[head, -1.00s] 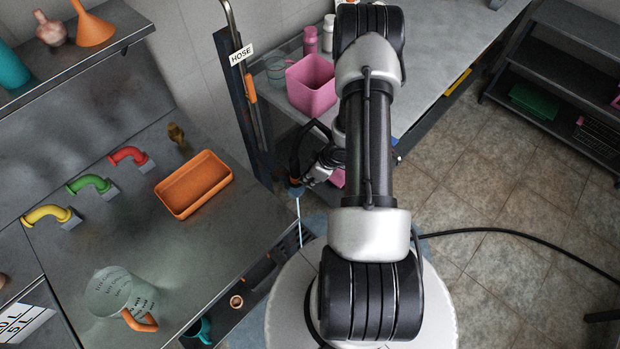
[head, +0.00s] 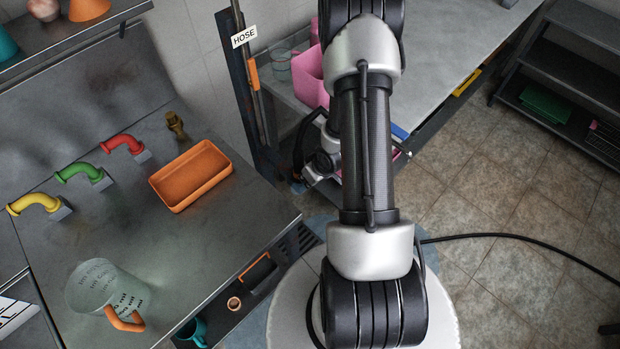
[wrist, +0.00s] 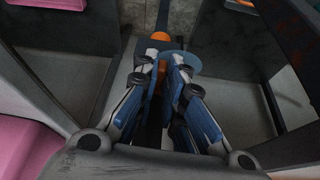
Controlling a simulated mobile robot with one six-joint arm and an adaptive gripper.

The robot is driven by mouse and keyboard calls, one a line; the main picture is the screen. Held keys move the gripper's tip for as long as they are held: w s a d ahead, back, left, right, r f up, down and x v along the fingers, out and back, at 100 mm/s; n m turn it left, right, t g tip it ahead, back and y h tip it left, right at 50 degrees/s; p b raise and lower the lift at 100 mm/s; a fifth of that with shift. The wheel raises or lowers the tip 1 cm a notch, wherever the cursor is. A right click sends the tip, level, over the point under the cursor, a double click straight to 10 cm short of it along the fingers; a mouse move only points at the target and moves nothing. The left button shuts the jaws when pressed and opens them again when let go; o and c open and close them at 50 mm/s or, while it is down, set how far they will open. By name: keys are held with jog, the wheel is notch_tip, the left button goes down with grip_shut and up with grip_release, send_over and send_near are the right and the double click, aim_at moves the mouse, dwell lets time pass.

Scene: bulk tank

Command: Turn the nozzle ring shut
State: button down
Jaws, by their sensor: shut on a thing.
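My gripper (wrist: 162,92) is shut on the nozzle ring, seen in the wrist view as a small orange part (wrist: 159,85) mostly hidden between the blue-grey fingers. Another orange piece (wrist: 160,36) shows just beyond the fingertips, beside a flat blue disc (wrist: 185,62). In the head view my gripper (head: 299,183) is small and dark, low by the hose post, left of my arm. The nozzle is too small and covered there to read the ring's angle. No water stream is visible in the head view now.
The post with the HOSE label (head: 244,37) stands close by the gripper. A pink bin (head: 311,75) sits on the bench behind. An orange tray (head: 192,176), coloured pipes and a clear jug (head: 98,288) are on the left counter. Tiled floor at right is mostly open.

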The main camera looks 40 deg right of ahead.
jog(key=c, duration=1.7)
grip_release()
jog(key=shift+r, duration=0.1)
jog(key=v, duration=1.2)
